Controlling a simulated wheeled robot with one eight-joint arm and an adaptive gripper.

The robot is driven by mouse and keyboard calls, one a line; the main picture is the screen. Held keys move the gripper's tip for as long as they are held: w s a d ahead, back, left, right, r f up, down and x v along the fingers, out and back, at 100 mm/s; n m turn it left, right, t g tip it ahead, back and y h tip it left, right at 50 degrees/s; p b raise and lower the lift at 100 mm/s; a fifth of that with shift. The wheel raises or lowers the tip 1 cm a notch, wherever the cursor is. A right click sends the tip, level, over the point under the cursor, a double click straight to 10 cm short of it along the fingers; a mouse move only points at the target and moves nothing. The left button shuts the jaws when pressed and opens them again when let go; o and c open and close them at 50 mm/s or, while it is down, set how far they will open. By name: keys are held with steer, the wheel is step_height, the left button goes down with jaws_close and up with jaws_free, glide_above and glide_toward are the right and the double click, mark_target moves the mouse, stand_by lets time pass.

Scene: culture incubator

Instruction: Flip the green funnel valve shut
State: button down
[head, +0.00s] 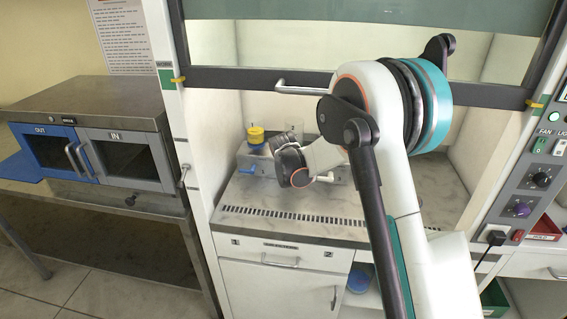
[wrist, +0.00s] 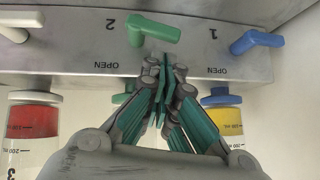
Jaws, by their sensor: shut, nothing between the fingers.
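In the wrist view, where the labels appear upside down, the green valve handle (wrist: 146,28) sits on the grey manifold face beside the number 2. It lies roughly sideways across the face, with the word OPEN printed off to its left. My gripper (wrist: 165,62) is shut and empty, its tips just below the green handle in the picture; I cannot tell whether they touch it. In the head view my gripper (head: 290,165) is in front of the manifold (head: 262,163) inside the cabinet, and the green valve is hidden.
A blue valve handle (wrist: 257,41) by number 1 is to the right, and a white one (wrist: 22,22) to the left. Funnels with red (wrist: 33,120) and yellow (wrist: 228,122) contents adjoin the manifold. Clear worktop (head: 290,225) lies in front.

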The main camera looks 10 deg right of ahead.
steer(key=w+d+r+p+v, duration=0.1)
steer(key=p+v, duration=0.3)
steer(key=v, duration=0.8)
steer(key=shift+d+r, duration=0.25)
steer(key=shift+r, duration=0.45)
steer(key=shift+f, duration=0.1)
